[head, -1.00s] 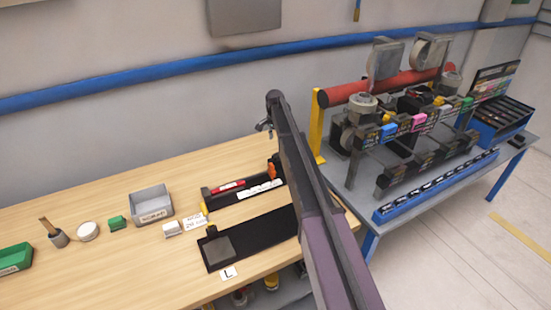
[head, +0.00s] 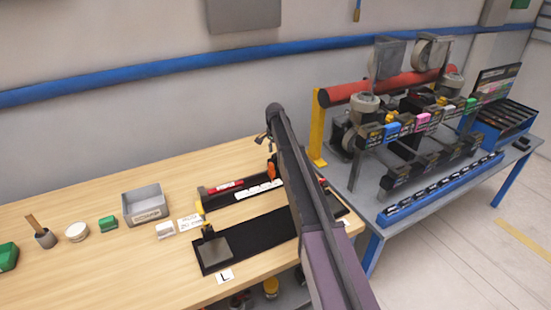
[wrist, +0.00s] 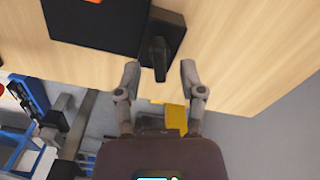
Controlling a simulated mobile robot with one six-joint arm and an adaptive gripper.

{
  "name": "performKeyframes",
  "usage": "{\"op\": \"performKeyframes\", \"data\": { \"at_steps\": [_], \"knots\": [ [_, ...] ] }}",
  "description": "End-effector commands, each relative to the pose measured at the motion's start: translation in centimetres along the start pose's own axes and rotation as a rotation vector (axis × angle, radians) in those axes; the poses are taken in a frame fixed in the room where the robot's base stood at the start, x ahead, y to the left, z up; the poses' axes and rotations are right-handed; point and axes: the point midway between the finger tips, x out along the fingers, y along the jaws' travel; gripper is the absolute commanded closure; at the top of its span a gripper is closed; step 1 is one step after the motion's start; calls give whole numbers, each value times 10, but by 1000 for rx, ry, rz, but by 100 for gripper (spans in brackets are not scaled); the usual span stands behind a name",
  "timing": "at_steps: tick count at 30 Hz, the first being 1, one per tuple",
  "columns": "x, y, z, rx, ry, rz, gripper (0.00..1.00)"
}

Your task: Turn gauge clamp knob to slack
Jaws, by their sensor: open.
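In the wrist view, a black knob with a narrow raised grip (wrist: 158,58) sits on a dark block (wrist: 170,24), which I take to be the gauge clamp. My gripper (wrist: 160,72) is open, with one finger on each side of the knob's near end. I see no clear contact, and the height gap is hard to judge. In the head view my arm covers the right end of the black fixture plate (head: 265,232), so the knob cannot be made out there. Only a small part of the gripper shows beside the arm's top.
The wooden bench (head: 100,270) carries a grey bin (head: 147,206), a white round tub (head: 77,232) and a black tray with red and white strips (head: 225,197). A grey table (head: 355,200) with a yellow post (head: 317,130) and machinery stands close on the right.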

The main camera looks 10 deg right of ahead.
Motion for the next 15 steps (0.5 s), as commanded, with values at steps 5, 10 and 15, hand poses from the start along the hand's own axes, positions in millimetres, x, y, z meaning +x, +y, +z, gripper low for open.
{"op": "performKeyframes", "data": {
  "at_steps": [5, 10, 15],
  "knots": [
    [12, 0, 0, 0, 0, 0, 49],
    [14, 0, 0, 0, 0, 0, 49],
    [14, 0, 0, 0, 0, 0, 49]
  ]
}}
